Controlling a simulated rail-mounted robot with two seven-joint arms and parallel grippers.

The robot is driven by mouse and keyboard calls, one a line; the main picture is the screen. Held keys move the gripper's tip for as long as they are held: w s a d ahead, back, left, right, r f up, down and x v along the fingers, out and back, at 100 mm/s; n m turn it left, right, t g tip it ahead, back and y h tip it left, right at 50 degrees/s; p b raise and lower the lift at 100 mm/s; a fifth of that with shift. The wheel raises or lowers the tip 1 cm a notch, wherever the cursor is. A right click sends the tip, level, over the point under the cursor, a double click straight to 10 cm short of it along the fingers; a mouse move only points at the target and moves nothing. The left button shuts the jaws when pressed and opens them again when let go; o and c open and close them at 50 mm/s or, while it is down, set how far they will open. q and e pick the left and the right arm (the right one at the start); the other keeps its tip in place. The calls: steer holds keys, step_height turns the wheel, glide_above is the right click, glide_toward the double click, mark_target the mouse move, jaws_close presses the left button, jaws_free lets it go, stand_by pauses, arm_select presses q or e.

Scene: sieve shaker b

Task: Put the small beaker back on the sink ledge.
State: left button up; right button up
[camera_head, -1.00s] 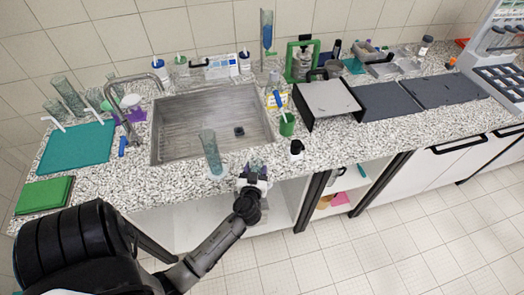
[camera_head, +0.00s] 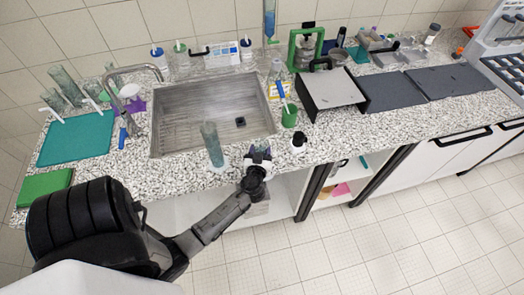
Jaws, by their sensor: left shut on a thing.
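My left gripper (camera_head: 258,155) is at the front of the counter, just outside the sink's near right corner. It is shut on a small clear thing, taken to be the small beaker; the fingers and wrist hide most of it. I cannot tell whether it touches the counter. The sink ledge (camera_head: 186,163) is the speckled strip in front of the sink (camera_head: 200,115). A tall clear glass cylinder (camera_head: 211,145) stands on this ledge, left of my gripper. My right gripper is not in view.
A dark small bottle (camera_head: 299,143) and a green cup (camera_head: 289,116) with a blue-handled tool stand right of my gripper. A black-sided box (camera_head: 332,88) is beyond them. A teal mat (camera_head: 78,140) with glassware lies at the left. The ledge left of the cylinder is clear.

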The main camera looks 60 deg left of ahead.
arm_select(q)
steer(key=shift+a+r, duration=0.1)
steer(key=shift+a, duration=0.05)
steer(key=shift+f, duration=0.2)
steer(key=o, duration=1.1)
steer(key=shift+o, duration=0.2)
